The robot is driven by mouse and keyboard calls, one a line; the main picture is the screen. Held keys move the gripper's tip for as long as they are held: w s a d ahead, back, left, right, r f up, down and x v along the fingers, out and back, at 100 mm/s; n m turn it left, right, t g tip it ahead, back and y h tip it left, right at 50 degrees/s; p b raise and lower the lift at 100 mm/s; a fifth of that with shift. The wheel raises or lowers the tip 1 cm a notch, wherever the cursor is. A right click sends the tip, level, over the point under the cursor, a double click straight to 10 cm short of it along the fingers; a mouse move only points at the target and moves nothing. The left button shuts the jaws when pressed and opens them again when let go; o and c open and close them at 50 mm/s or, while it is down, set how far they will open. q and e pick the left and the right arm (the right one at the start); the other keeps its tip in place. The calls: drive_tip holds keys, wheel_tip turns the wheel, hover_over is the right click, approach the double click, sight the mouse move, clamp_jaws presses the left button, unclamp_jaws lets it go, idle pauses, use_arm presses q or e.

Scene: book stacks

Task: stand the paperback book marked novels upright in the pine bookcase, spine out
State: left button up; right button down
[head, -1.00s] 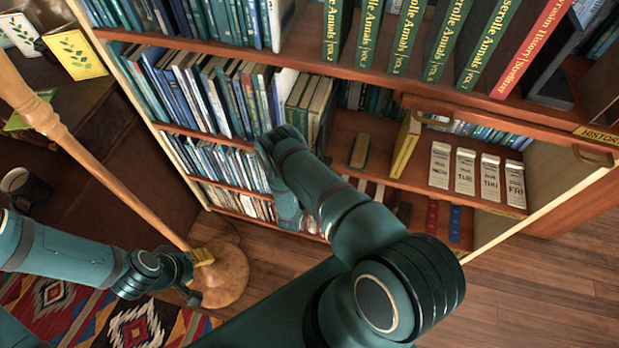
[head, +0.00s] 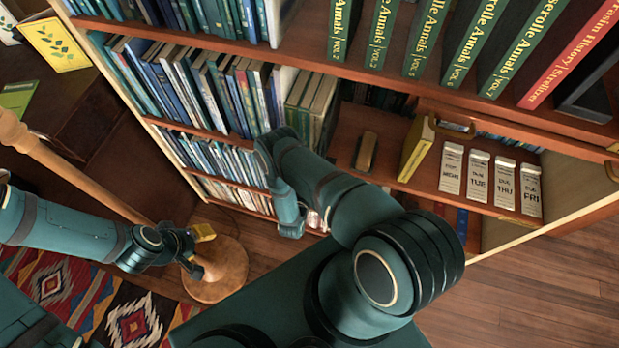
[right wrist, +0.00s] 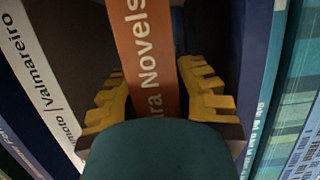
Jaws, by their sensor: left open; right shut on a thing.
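The paperback marked novels shows in the right wrist view as an orange spine (right wrist: 150,55) with the lettering "ra Novels". My right gripper (right wrist: 155,95) is shut on it, with a yellow finger on each side of the spine. A white-and-dark book (right wrist: 35,75) is to its left and a blue book (right wrist: 258,85) to its right. The pine bookcase (head: 300,47) fills the upper head view, with my right arm reaching to its lower shelves. The right fingers and the paperback are hidden there. My left gripper (head: 199,250) is open and empty near the lamp base.
A wooden floor lamp (head: 222,272) stands left of the bookcase. A patterned rug (head: 75,290) lies at lower left. Bare floor (head: 550,290) shows at lower right.

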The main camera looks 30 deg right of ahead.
idle(0.3)
drive_tip(key=c, duration=1.2)
unclamp_jaws()
drive_tip(key=shift+s+f, duration=0.1)
drive_tip(key=shift+f, duration=0.05)
